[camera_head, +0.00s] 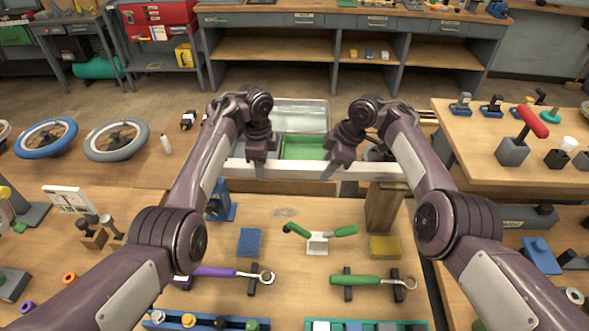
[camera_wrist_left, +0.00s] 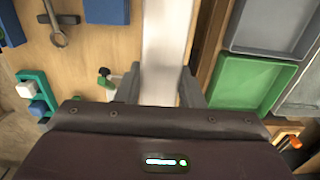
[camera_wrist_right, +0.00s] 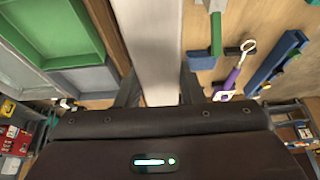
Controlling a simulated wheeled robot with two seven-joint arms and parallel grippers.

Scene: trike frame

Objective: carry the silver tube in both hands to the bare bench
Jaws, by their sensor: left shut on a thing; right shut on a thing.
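The silver tube (camera_head: 290,171) is a long, straight, light grey bar. It lies level across the head view, above the far edge of the wooden bench in front of me. My left gripper (camera_head: 260,172) is shut on its left part, and my right gripper (camera_head: 332,172) is shut on it further right. In the left wrist view the tube (camera_wrist_left: 166,45) runs between the fingers of the left gripper (camera_wrist_left: 160,92). In the right wrist view the tube (camera_wrist_right: 150,40) runs between the fingers of the right gripper (camera_wrist_right: 157,92). No bench is clearly bare in view.
The near bench (camera_head: 290,262) holds a purple-handled wrench (camera_head: 210,272), a green-handled wrench (camera_head: 362,281), a blue block (camera_head: 249,242) and a wooden block (camera_head: 383,207). Green and grey trays (camera_head: 302,117) lie beyond the tube. A side bench with a red-handled tool (camera_head: 530,122) stands right.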

